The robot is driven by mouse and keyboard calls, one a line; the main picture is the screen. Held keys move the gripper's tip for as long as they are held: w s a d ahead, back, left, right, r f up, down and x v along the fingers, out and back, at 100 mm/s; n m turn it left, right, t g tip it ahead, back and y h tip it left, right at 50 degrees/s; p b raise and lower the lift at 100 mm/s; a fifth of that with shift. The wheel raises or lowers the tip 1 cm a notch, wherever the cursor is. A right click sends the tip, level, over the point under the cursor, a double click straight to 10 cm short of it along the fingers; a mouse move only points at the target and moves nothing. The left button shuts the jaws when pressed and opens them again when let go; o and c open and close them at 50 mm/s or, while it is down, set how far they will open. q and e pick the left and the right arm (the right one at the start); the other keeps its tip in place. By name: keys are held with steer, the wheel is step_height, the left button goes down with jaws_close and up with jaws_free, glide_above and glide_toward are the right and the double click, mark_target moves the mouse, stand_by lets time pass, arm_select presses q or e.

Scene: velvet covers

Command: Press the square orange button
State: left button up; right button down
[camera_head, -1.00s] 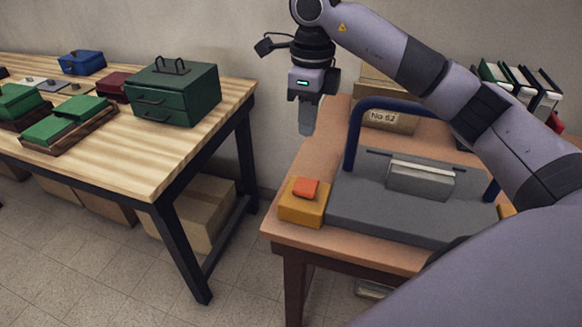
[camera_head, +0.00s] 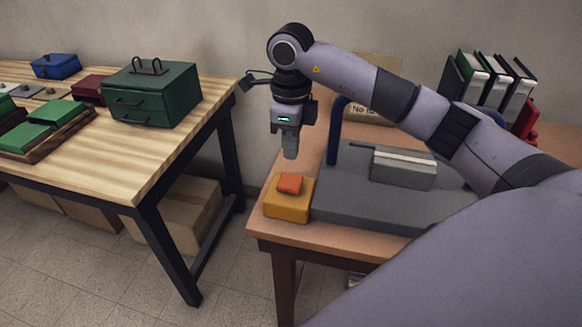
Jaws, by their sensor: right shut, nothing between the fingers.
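The square orange button (camera_head: 290,183) sits on top of a yellow box (camera_head: 287,207) at the front left corner of the brown table. My right gripper (camera_head: 290,154) points straight down with its fingers shut and empty. In the picture its fingertips are just above the button, with a small gap between them. How far the tips are behind the button in depth is hard to tell. My left gripper is not in view.
A grey machine base (camera_head: 370,207) with a blue frame stands right beside the yellow box. Binders (camera_head: 490,82) and a cardboard box stand behind. A wooden table (camera_head: 130,160) with a green drawer box (camera_head: 153,95) is at the left, across a floor gap.

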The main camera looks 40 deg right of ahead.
mark_target(291, 180)
step_height(291, 180, down, 6)
steer(key=shift+f+p, duration=0.15)
steer(key=shift+p, duration=0.2)
